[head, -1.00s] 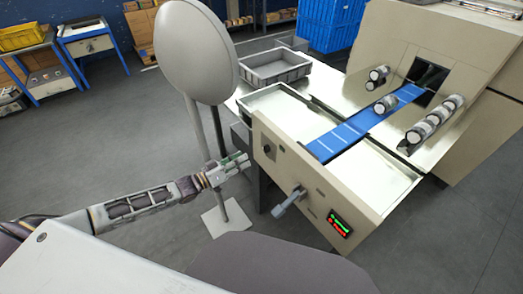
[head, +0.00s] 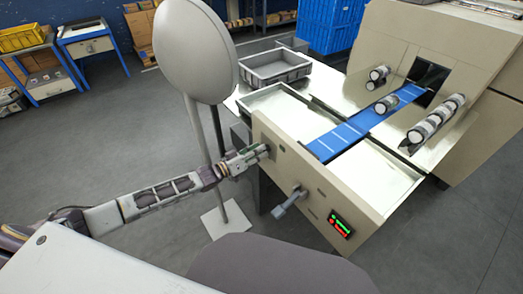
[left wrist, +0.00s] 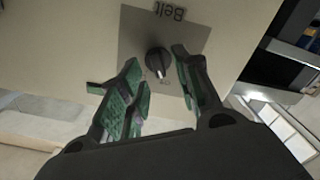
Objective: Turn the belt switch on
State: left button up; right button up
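The belt switch (left wrist: 158,62) is a black rotary knob with a pale pointer mark. It sits on a grey plate (left wrist: 135,45) under a "Belt" label (left wrist: 169,11), which appears upside down in the left wrist view. My left gripper (left wrist: 160,82) is open, its green-padded fingers on either side of the knob, with gaps visible. In the head view my left gripper (head: 262,152) is at the left end of the cream machine panel (head: 310,185) and hides the knob. Whether the fingers touch the knob cannot be told. My right gripper is not in view.
A grey lever handle (head: 288,203) and a lit red-green display (head: 340,224) are on the same panel. A blue belt (head: 360,122) carries a roll, with more rolls beside it. A stand with a round disc (head: 195,50) is close behind my left arm. A grey crate (head: 275,68) is behind.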

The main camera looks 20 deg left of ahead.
pick_arm(q)
jog(key=shift+x, duration=0.95)
grip_shut()
